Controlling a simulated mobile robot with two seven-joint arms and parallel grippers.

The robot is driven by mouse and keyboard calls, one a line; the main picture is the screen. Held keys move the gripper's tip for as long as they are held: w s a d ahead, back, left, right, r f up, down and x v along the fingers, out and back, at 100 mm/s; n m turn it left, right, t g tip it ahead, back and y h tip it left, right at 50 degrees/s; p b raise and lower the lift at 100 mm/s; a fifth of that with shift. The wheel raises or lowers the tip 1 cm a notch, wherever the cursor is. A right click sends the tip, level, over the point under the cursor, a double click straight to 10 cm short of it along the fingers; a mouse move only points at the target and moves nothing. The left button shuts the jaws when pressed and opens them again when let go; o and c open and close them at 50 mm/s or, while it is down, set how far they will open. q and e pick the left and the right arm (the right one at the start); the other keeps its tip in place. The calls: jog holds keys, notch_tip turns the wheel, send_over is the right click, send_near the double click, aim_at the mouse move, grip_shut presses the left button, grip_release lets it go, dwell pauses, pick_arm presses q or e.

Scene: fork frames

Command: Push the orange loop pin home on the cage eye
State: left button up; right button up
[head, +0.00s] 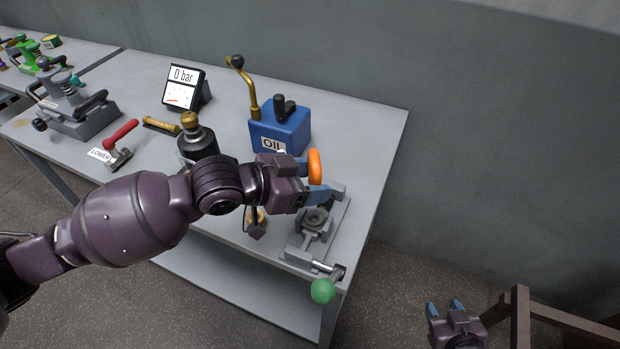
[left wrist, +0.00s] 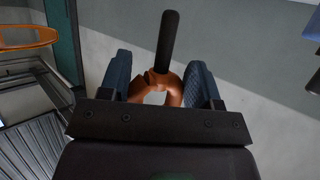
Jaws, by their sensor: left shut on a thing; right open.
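The orange loop pin has an orange ring (head: 315,165) and a dark straight shank. My left gripper (head: 318,182) is shut on the ring. In the left wrist view the ring (left wrist: 172,86) sits between the blue fingers and the shank (left wrist: 167,40) points away from the gripper, its length bare. The shank is hidden in the head view. A grey metal fixture (head: 316,222) with a round dark socket stands on the bench just below the gripper; I cannot tell which part is the cage eye. My right gripper (head: 445,307) is open and empty, off the bench at lower right.
A blue oil box (head: 280,130) with a brass lever stands behind the gripper. A dark bottle-shaped jack (head: 197,140), a red-handled valve (head: 121,132) and a 0 bar gauge (head: 184,88) are to the left. A green ball handle (head: 322,291) juts past the bench's front edge.

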jog(key=shift+s+f, duration=0.15)
jog(key=shift+s, duration=0.2)
pick_arm(q)
jog(key=shift+r+p, duration=0.15)
jog(key=shift+p, duration=0.3)
jog(key=shift+f+b, duration=0.85)
jog(key=shift+f, duration=1)
jog(key=shift+f+b, duration=0.3)
jog(key=shift+f, duration=0.4)
pick_arm(e)
jog(key=shift+s+d+f, duration=0.1)
jog(key=shift+s+f, duration=0.05)
jog(key=shift+f, duration=0.4)
jog(key=shift+s+d+f, duration=0.1)
jog(key=shift+f, duration=0.4)
pick_arm(q)
jog(key=shift+f, duration=0.5)
pick_arm(e)
jog(key=shift+w+a, duration=0.15)
jog(key=shift+w, duration=0.35)
pick_arm(q)
jog(key=shift+f+b, duration=0.25)
jog(key=shift+b, duration=0.05)
pick_arm(e)
jog(key=shift+s+f, duration=0.15)
